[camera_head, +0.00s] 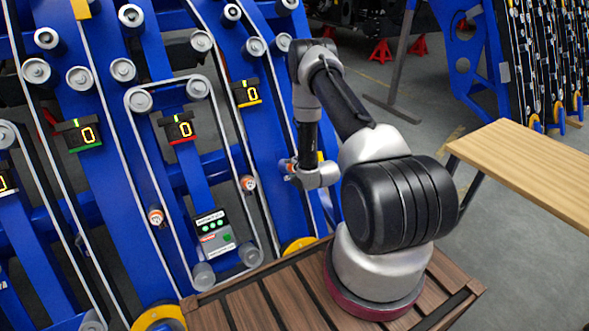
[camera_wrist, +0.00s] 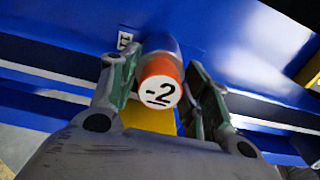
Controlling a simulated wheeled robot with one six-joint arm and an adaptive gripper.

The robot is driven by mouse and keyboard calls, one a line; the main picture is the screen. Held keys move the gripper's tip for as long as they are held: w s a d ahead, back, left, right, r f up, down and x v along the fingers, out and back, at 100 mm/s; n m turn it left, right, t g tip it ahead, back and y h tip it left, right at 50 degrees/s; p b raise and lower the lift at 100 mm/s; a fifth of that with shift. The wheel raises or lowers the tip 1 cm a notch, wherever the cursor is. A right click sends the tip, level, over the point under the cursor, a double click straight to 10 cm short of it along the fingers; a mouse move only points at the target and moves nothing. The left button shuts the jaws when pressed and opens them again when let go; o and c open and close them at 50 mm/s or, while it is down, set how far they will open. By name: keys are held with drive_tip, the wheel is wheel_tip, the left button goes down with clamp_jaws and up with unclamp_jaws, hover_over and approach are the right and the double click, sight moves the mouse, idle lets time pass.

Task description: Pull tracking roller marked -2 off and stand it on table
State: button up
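The tracking roller marked -2 (camera_wrist: 160,88) has a white face with black figures, an orange band and a grey body behind it. In the wrist view it stands out from a blue beam. My gripper (camera_wrist: 163,72) has one finger on each side of it, the tips close to its sides. I cannot tell whether the fingers touch it. The wooden table (camera_head: 540,170) is at the right, apart from my gripper.
Blue chassis beams with grey rollers and belts fill the left. Displays reading 0 (camera_head: 181,129) hang on them. A box with green lights (camera_head: 213,232) sits low in the middle. Two other orange-banded rollers (camera_head: 248,183) (camera_head: 156,217) show. Grey floor (camera_head: 500,260) lies below the table.

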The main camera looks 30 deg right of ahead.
drive_tip(key=c, duration=0.4)
drive_tip(key=shift+v, duration=5.35)
drive_tip(key=shift+r, duration=0.1)
